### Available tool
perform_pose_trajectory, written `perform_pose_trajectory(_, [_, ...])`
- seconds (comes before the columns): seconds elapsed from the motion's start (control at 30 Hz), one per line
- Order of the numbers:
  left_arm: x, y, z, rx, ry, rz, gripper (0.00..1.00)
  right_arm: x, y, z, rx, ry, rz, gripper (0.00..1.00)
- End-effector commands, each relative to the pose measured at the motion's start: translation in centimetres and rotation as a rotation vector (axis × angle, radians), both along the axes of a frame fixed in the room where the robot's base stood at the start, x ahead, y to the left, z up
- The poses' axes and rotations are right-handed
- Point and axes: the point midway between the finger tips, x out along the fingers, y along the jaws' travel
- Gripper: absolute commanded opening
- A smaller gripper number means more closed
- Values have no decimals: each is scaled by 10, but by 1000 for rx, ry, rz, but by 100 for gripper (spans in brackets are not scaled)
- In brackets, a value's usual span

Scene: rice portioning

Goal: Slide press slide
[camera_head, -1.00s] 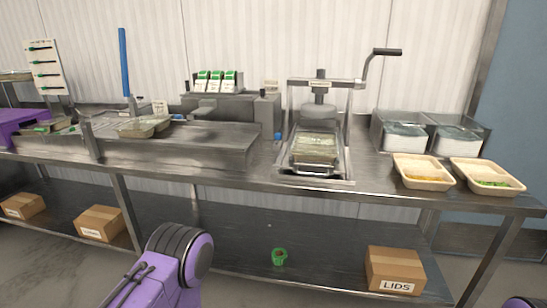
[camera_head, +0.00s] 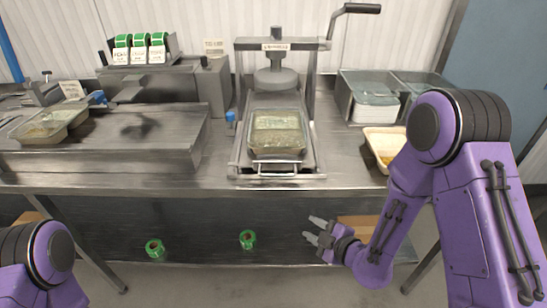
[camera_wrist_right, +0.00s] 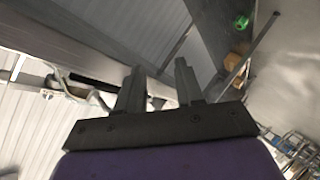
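The press (camera_head: 276,60) stands at the back of the steel counter, with a round plate under its crossbar and a crank lever (camera_head: 355,9) sticking out to the upper right. A slide tray (camera_head: 238,160) with a front handle (camera_head: 277,173) extends in front of the press. A clear container (camera_head: 277,133) with greenish-grey contents sits on the tray, forward of the round plate. My right gripper (camera_head: 311,229) is open and empty, below and right of the tray handle, in front of the counter edge. It also shows in the right wrist view (camera_wrist_right: 160,75), fingers apart. My left gripper is out of view.
A beige tray (camera_head: 382,143) is partly hidden behind my right arm. Clear bins (camera_head: 372,95) stand right of the press. A steel station with label rolls (camera_head: 140,48) and a clear container (camera_head: 48,125) are left. Green rolls (camera_head: 247,239) lie on the lower shelf.

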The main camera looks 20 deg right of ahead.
Motion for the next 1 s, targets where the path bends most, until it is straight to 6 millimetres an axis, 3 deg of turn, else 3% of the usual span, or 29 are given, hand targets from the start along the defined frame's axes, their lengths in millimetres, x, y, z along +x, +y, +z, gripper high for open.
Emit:
perform_pose_trajectory(0.03, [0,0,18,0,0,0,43,16,6,50,-104,-138,109,37])
perform_pose_trajectory(0.1, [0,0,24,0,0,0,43,26,14,90,-240,-297,234,37])
perform_pose_trajectory(0.23, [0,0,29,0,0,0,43,32,21,125,-384,-459,344,37])
perform_pose_trajectory(0.37, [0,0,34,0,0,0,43,44,29,127,-411,-485,364,37])
perform_pose_trajectory(0.7, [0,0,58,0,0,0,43,106,64,117,-409,-480,361,37])
perform_pose_trajectory(1.0, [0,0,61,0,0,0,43,122,73,111,-407,-478,358,37])
